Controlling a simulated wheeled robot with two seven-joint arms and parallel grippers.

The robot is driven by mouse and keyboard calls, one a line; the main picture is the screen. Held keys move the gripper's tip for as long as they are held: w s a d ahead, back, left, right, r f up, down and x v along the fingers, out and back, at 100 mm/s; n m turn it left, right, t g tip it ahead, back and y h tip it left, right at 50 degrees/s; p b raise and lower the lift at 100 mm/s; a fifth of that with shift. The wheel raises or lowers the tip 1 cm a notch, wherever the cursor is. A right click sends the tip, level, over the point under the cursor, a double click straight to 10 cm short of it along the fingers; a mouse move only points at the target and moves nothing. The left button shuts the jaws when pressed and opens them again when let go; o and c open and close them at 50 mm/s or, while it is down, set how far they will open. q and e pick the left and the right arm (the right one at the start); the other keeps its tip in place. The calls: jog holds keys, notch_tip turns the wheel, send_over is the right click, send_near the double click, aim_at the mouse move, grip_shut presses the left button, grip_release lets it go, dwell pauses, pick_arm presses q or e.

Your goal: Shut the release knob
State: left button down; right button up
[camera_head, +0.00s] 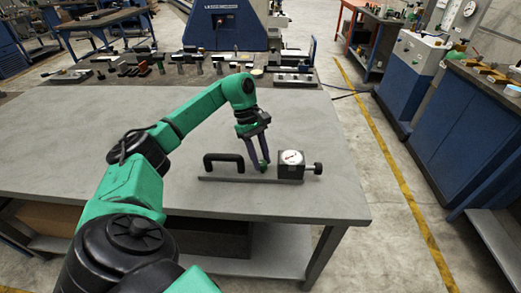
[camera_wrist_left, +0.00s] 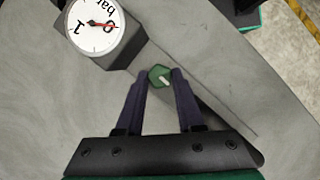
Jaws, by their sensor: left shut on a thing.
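The release knob is a small green hexagonal knob (camera_wrist_left: 160,75) with a pale pointer mark; it also shows as a green spot in the head view (camera_head: 263,167). It sits on a flat grey bar (camera_head: 240,180) on the table. My left gripper (camera_head: 261,161) reaches down over the bar, and its two dark fingers are shut on the knob's sides, as the left wrist view (camera_wrist_left: 160,80) shows. The gauge box (camera_head: 291,165), with a white dial and red needle, stands on the bar just right of the knob. My right gripper is not in view.
A black handle (camera_head: 223,159) rises from the bar left of my left gripper. A black round knob (camera_head: 318,168) sticks out right of the gauge box. The grey table (camera_head: 330,205) is clear around the device. Tools lie on a bench (camera_head: 130,75) behind.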

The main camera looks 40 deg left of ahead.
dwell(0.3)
pick_arm(q)
jog(key=c, duration=0.5)
grip_release()
jog(key=p+v, duration=0.3)
jog(key=v, duration=1.1)
jog(key=shift+r, duration=0.3)
jog(key=shift+w, duration=0.1)
